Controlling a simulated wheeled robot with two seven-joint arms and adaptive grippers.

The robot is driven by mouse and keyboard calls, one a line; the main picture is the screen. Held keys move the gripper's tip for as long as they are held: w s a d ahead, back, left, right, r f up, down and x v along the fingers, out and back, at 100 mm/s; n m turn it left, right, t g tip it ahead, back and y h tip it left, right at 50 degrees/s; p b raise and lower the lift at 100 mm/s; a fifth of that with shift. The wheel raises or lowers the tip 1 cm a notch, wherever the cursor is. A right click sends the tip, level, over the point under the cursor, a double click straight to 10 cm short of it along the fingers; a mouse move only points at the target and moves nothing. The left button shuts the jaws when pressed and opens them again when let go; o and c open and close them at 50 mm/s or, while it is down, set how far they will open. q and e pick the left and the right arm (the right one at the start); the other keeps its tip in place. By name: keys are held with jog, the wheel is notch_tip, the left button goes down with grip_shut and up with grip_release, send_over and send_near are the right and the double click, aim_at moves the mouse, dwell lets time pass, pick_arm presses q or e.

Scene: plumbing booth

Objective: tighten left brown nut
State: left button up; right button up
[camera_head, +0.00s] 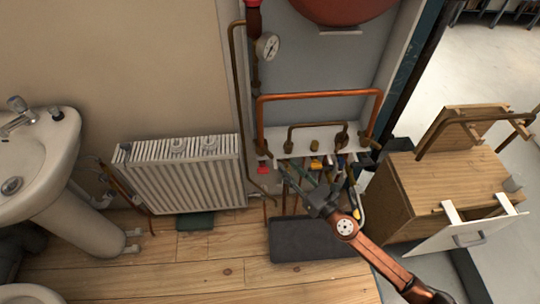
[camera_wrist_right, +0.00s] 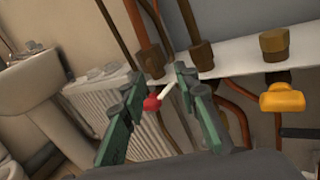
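Brown nuts sit on the white shelf of the pipe panel. In the right wrist view, the leftmost brown nut (camera_wrist_right: 150,60) is just beyond the fingertips, with another brown nut (camera_wrist_right: 202,55) to its right and a third (camera_wrist_right: 274,45) farther right. My right gripper (camera_wrist_right: 158,88) is open, its two green fingers apart. A red valve handle (camera_wrist_right: 152,103) with a white lever shows between the fingers; no contact is clear. In the head view my right gripper (camera_head: 290,172) reaches up-left below the shelf (camera_head: 300,139). My left gripper is not in view.
A white radiator (camera_head: 190,180) and a sink (camera_head: 30,160) stand to the left. A yellow valve handle (camera_wrist_right: 282,98) hangs right of the fingers. A dark grey box or mat (camera_head: 310,240) lies below the arm. A wooden cabinet (camera_head: 450,180) stands at right.

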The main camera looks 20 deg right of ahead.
aim_at(273, 157)
jog(key=n, duration=0.1)
jog(key=w+a+n+y, duration=0.1)
jog(key=shift+w+a+f+n+g, duration=0.1)
jog(key=shift+w+a+n+g, duration=0.15)
jog(key=shift+a+n+g, duration=0.05)
jog(key=x, duration=0.7)
jog(key=shift+w+f, duration=0.1)
jog(key=shift+c, duration=0.5)
grip_shut()
